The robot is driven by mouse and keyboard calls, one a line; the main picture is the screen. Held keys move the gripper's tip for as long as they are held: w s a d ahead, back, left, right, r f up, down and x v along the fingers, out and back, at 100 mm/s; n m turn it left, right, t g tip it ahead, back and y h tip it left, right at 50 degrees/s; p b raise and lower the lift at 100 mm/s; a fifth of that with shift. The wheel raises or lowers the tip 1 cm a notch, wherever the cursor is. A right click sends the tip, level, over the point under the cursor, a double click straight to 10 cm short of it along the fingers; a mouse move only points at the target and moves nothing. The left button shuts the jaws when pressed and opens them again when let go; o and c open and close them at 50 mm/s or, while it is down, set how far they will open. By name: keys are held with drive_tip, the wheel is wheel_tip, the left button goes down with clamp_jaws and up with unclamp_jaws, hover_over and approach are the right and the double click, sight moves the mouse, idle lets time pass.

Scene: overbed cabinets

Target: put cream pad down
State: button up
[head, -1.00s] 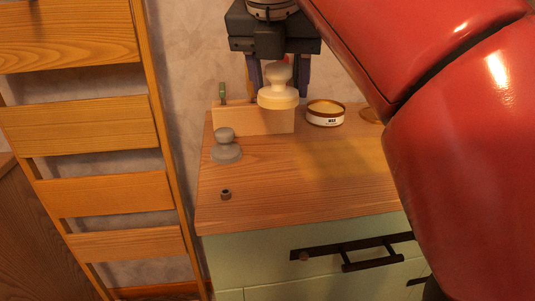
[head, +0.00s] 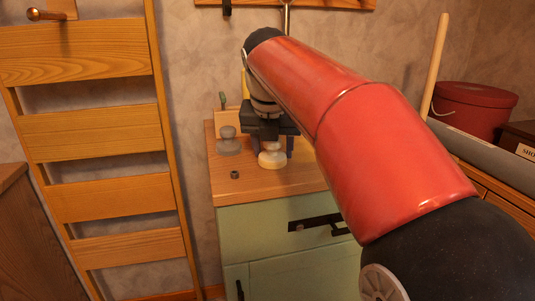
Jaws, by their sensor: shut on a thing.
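The cream pad (head: 272,160) is a pale round disc with a knob on top. My gripper (head: 272,149) points down over it, with its dark fingers on either side of the knob, and is shut on it. The pad is low over the wooden top of the green cabinet (head: 222,190), near its front. I cannot tell whether its underside touches the wood. My gripper and arm hide part of the top behind it and to its right.
A similar grey knobbed pad (head: 228,143) stands to the left, and a small dark nut (head: 235,174) lies nearer the front left. A wooden block (head: 222,119) is at the back. A slatted wooden rack (head: 95,135) stands left. Clear wood shows around the nut.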

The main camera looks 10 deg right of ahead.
drive_tip(key=shift+d, duration=0.1)
drive_tip(key=o, duration=1.1)
drive_tip(key=p+v, duration=0.1)
drive_tip(key=v, duration=1.1)
drive_tip(key=shift+r+p, duration=0.1)
drive_tip(key=shift+p, duration=0.25)
